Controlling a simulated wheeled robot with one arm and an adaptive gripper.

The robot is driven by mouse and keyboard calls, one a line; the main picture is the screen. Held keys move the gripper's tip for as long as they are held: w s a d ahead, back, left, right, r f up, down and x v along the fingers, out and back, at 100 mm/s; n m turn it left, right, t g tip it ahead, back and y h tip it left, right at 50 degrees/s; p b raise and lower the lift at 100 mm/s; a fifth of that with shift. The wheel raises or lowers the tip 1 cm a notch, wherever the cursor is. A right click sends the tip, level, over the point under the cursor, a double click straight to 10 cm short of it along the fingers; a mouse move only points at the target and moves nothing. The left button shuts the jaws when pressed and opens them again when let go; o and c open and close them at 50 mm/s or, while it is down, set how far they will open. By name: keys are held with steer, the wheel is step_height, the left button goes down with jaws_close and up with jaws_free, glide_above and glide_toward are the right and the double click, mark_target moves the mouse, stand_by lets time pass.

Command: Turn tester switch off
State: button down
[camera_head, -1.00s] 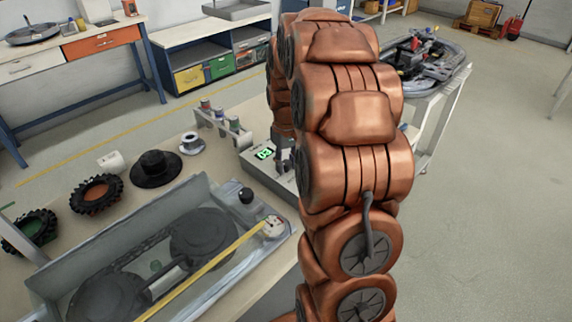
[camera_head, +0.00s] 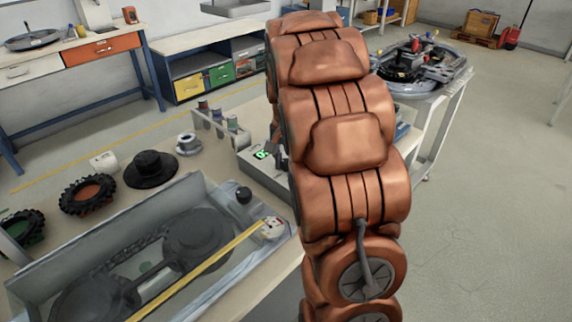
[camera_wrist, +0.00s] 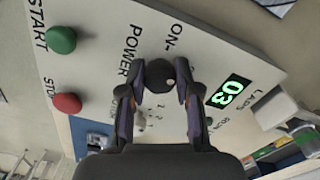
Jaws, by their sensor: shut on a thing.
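The tester is a pale panel (camera_wrist: 100,30) in the wrist view, turned sideways. Its black round switch knob (camera_wrist: 159,73) sits beside the words POWER and ON. My gripper (camera_wrist: 156,92) has its two dark fingers on either side of the knob and is shut on it. The palm hides the panel below. A green START button (camera_wrist: 61,40), a red STOP button (camera_wrist: 67,104) and a lit green display (camera_wrist: 231,91) reading 03 are on the same panel. In the head view the tester box (camera_head: 270,178) stands at the table's right end, partly hidden by my arm.
A spool rack (camera_head: 221,126) stands behind the tester. A cart (camera_head: 441,100) with parts stands beyond my arm.

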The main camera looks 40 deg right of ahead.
steer(key=m, duration=0.6)
steer(key=shift+m, duration=0.4)
stand_by(0.3)
steer(key=c, duration=0.8)
jaws_free()
steer(key=shift+r, duration=0.15)
step_height(320, 180, up, 12)
stand_by(0.4)
